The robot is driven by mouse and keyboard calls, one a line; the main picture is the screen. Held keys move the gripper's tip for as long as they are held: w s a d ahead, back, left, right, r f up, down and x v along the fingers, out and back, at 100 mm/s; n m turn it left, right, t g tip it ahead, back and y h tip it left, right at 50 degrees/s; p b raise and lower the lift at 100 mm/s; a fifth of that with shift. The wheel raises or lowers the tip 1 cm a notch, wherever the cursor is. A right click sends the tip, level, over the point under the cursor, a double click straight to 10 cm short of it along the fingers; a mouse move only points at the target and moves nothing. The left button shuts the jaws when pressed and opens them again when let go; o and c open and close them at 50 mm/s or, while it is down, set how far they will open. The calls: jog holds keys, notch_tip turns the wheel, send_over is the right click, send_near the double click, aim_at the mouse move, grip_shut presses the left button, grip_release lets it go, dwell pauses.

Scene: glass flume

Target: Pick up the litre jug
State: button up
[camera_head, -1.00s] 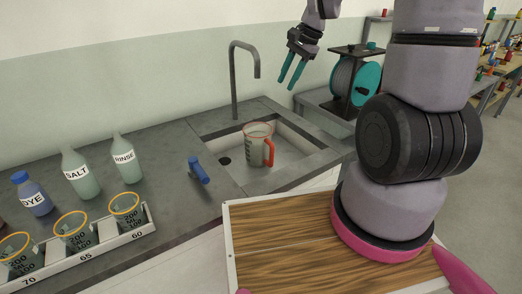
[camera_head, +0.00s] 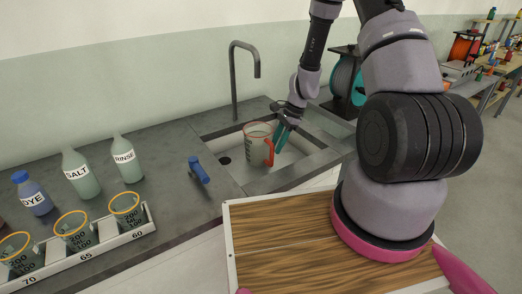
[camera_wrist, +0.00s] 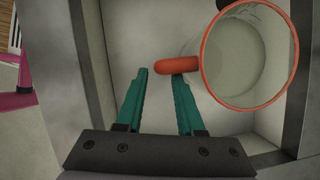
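The litre jug (camera_head: 257,146) is clear with red markings, a red rim and a red handle. It stands upright in the sink (camera_head: 211,139). My gripper (camera_head: 281,140) is in the sink beside the jug, on the handle side. In the wrist view the teal fingers of my gripper (camera_wrist: 160,77) are open and apart. The end of the red handle (camera_wrist: 176,66) lies just beyond the fingertips, roughly in line with the gap. The jug's round rim (camera_wrist: 204,52) is at the upper right. No contact is clear.
A tall grey tap (camera_head: 235,85) rises behind the sink. A blue-handled item (camera_head: 199,171) lies on the counter left of it. SALT (camera_head: 80,174), RINSE (camera_head: 127,160) and DYE (camera_head: 33,195) bottles and a rack of beakers (camera_head: 90,246) stand further left. A teal reel is behind.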

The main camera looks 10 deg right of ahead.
aim_at(271, 165)
jog(key=x, duration=0.5)
jog(key=shift+f, duration=0.25)
grip_shut()
dwell(1.2)
